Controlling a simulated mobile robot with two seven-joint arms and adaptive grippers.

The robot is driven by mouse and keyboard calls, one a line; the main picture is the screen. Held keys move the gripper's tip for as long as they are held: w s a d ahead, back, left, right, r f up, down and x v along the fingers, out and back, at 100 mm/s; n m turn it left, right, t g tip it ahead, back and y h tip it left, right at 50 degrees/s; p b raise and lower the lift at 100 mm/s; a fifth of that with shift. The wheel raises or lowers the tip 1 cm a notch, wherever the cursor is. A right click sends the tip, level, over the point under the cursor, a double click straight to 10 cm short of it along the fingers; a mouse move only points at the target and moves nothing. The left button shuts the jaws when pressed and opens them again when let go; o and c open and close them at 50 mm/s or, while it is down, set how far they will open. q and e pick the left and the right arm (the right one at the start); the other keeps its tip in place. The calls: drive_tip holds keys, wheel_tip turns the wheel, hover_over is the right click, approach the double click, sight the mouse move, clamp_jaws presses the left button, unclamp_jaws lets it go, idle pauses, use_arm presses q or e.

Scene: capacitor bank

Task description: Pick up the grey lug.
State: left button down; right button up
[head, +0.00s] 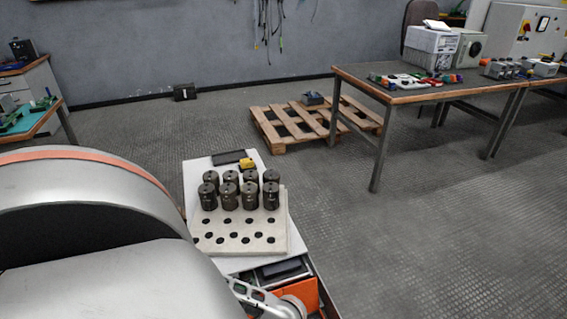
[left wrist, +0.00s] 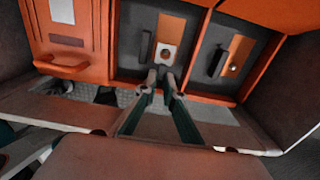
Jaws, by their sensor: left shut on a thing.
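The grey lug (left wrist: 165,53) is a small pale square piece with a dark round hole, seen in the left wrist view against a copper-coloured plate in the middle bay of an orange cabinet. My left gripper (left wrist: 161,77) reaches up to it, its two fingertips close together at the lug's lower edge, shut on it. The contact itself is small and hard to see. In the head view a silver part of my left arm shows at the bottom beside the orange cabinet (head: 305,291); the fingertips and the lug are hidden there. My right gripper is not in view.
A cream board (head: 240,245) with holes and several dark cylinders (head: 230,197) stands on the cabinet's white top. The bay to the right holds another copper-coloured plate (left wrist: 239,47) and a dark bar. A pallet (head: 290,125) and a workbench (head: 440,93) stand farther off, with clear floor at right.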

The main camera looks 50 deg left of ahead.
use_arm(q)
wheel_tip(320, 180, up, 18)
drive_tip(key=p, duration=0.6)
drive_tip(key=shift+p, duration=0.35)
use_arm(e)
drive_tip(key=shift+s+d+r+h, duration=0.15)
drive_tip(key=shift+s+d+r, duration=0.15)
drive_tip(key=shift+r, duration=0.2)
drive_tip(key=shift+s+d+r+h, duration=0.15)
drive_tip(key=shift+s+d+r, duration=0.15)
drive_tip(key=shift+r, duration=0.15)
use_arm(q)
drive_tip(key=shift+r, duration=0.1)
